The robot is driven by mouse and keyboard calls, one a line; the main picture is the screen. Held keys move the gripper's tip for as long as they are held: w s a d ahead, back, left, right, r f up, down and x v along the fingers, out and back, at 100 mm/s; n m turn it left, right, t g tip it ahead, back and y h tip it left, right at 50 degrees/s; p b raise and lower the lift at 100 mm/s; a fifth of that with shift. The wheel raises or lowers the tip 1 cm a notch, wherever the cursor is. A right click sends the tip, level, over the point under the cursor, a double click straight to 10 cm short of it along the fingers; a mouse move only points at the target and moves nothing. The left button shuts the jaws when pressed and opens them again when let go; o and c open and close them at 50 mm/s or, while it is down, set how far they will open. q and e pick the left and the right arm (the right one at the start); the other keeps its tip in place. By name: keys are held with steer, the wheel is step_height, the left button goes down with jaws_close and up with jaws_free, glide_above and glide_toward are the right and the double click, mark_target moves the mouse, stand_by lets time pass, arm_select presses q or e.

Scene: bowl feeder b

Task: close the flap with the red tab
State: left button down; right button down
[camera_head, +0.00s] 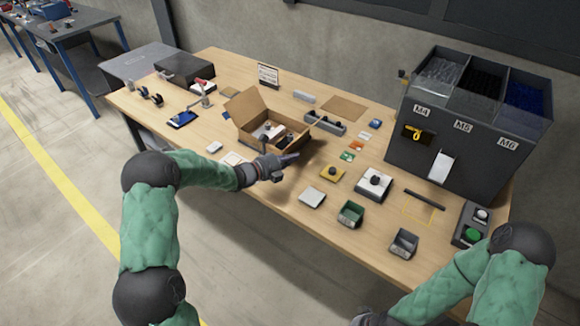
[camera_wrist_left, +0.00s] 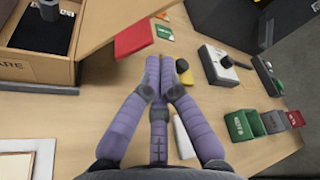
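An open brown cardboard box (camera_head: 262,136) stands on the table, with one flap (camera_head: 244,106) raised at its back left. In the left wrist view, another box flap (camera_wrist_left: 105,24) sticks outward and carries a red tab (camera_wrist_left: 132,38) at its end. I cannot make out the red tab in the head view. My left gripper (camera_head: 294,157) is at the box's front right. In the wrist view, its purple fingers (camera_wrist_left: 160,68) are drawn together, with nothing seen between them, and their tips are close to the red tab. Contact cannot be told. My right gripper (camera_head: 368,317) is at the bottom edge, mostly cut off.
A dark bin unit (camera_head: 455,150) stands at the table's right end. A yellow block (camera_head: 331,173), a white box with a black knob (camera_head: 373,184), a white plate (camera_head: 312,197) and a green bin (camera_head: 350,213) lie right of the left gripper. Dark grey items are inside the box.

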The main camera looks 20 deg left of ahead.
arm_select(q)
steer(key=shift+w+a+r, duration=0.15)
steer(key=shift+a+r, duration=0.4)
steer(key=shift+a, duration=0.2)
